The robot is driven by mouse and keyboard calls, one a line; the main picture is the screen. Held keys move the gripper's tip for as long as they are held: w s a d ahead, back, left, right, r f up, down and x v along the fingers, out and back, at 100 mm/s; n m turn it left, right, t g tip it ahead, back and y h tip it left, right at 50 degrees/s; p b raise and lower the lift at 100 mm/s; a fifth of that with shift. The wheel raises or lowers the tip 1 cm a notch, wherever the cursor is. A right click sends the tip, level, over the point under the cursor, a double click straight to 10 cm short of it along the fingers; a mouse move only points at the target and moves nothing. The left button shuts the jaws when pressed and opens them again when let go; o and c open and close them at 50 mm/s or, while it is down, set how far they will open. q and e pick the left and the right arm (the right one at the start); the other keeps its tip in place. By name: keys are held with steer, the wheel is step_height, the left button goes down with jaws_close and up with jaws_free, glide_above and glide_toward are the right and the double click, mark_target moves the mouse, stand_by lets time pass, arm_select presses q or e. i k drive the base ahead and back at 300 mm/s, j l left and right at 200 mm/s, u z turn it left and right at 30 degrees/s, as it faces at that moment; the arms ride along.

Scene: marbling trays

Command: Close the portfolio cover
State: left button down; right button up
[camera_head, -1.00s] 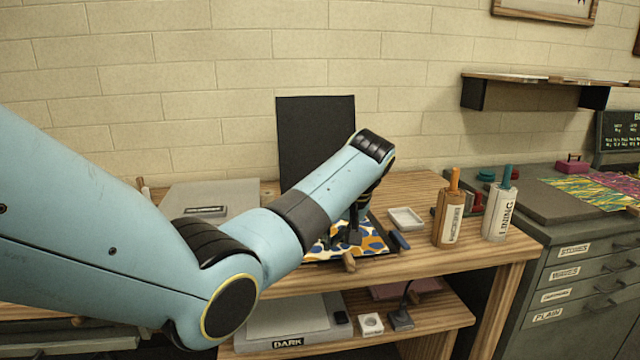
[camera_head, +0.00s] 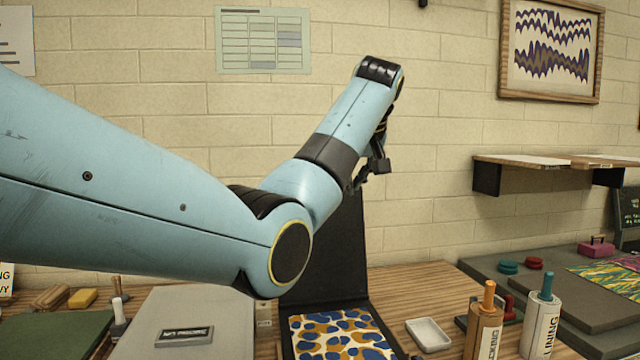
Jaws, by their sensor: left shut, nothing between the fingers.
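The portfolio's black cover (camera_head: 338,255) stands upright behind its base. A blue, ochre and white marbled sheet (camera_head: 340,335) lies flat in the open portfolio at the bottom of the view. My left arm crosses in front and hides the cover's upper left part. My left gripper (camera_head: 370,176) is shut and empty, raised near the top of the cover. I cannot tell whether it touches the cover. My right gripper is not in view.
A white dish (camera_head: 428,334) sits right of the portfolio. Two labelled bottles, brown (camera_head: 484,328) and white (camera_head: 541,326), stand farther right. A grey lidded box (camera_head: 165,325) is at the left. A wall shelf (camera_head: 545,172) juts out at right.

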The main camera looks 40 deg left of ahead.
mark_target(336, 267)
steer(key=i+j, duration=0.25)
steer(key=j, duration=0.15)
steer(key=i+j, duration=0.2)
steer(key=j, duration=0.15)
steer(key=i+j, duration=0.25)
steer(key=j, duration=0.15)
